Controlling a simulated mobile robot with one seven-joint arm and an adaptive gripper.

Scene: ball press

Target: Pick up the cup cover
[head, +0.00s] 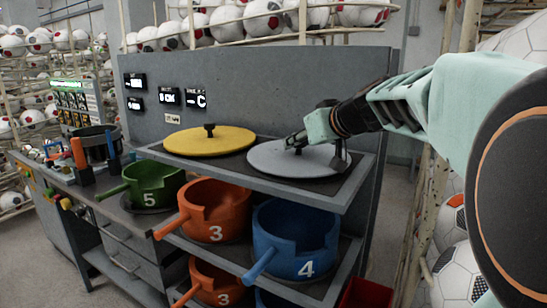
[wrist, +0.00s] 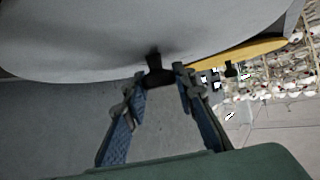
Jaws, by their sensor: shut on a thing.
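The grey round cup cover (head: 275,160) is on the right part of the upper shelf in the head view. My gripper (head: 318,142) reaches over it from the right and is shut on its knob, which the fingers mostly hide there. In the wrist view, the grey cover (wrist: 110,35) fills the top, with its dark knob (wrist: 155,70) between the fingertips of my gripper (wrist: 162,78). I cannot tell whether the cover touches the shelf. A yellow cover (head: 190,141) with a black knob lies flat to its left.
Below are a green cup marked 5 (head: 150,184), an orange cup marked 3 (head: 216,207) and a blue cup marked 4 (head: 296,238), all with handles. A grey panel (head: 270,85) rises behind the shelf. Ball racks (head: 25,60) stand at left.

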